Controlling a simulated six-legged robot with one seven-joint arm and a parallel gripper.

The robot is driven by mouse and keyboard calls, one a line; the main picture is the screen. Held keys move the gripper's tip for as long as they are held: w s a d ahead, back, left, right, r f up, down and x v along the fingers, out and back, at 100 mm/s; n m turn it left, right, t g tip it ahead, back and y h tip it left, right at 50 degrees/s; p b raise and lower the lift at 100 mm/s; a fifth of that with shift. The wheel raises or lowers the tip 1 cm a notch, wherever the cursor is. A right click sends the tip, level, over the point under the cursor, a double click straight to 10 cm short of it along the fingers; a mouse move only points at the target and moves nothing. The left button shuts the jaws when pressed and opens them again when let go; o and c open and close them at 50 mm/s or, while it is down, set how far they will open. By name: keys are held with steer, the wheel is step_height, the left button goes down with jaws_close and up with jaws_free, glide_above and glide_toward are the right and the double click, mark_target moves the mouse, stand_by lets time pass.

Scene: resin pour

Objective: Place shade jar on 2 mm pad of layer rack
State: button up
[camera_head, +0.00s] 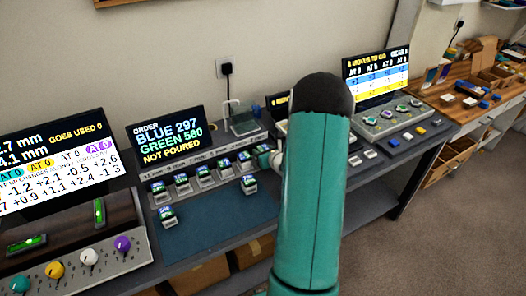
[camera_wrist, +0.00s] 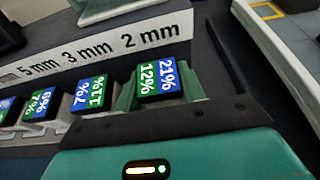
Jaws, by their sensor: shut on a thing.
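My gripper (camera_wrist: 158,92) is shut on a shade jar (camera_wrist: 160,76) whose blue and green top reads 21% and 12%. One teal finger shows on each side of the jar. The layer rack (camera_wrist: 95,52) has labels 5 mm, 3 mm and 2 mm, and the held jar is just in front of the 2 mm label. Its underside is hidden, so I cannot tell whether it touches the pad. Other jars stand in a row to its left, the nearest (camera_wrist: 91,92) in front of the 3 mm label. In the head view my arm hides most of the gripper.
In the head view, two jars (camera_head: 249,184) (camera_head: 167,216) stand on the dark blue mat (camera_head: 210,240) before the rack. The order screen (camera_head: 167,136) stands behind it. A knob panel (camera_head: 85,262) is at left, a button console (camera_head: 395,122) at right. The mat's middle is clear.

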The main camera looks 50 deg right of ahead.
steer(key=shift+f, duration=0.2)
steer(key=o, duration=1)
steer(key=shift+o, duration=0.2)
steer(key=shift+r, duration=0.1)
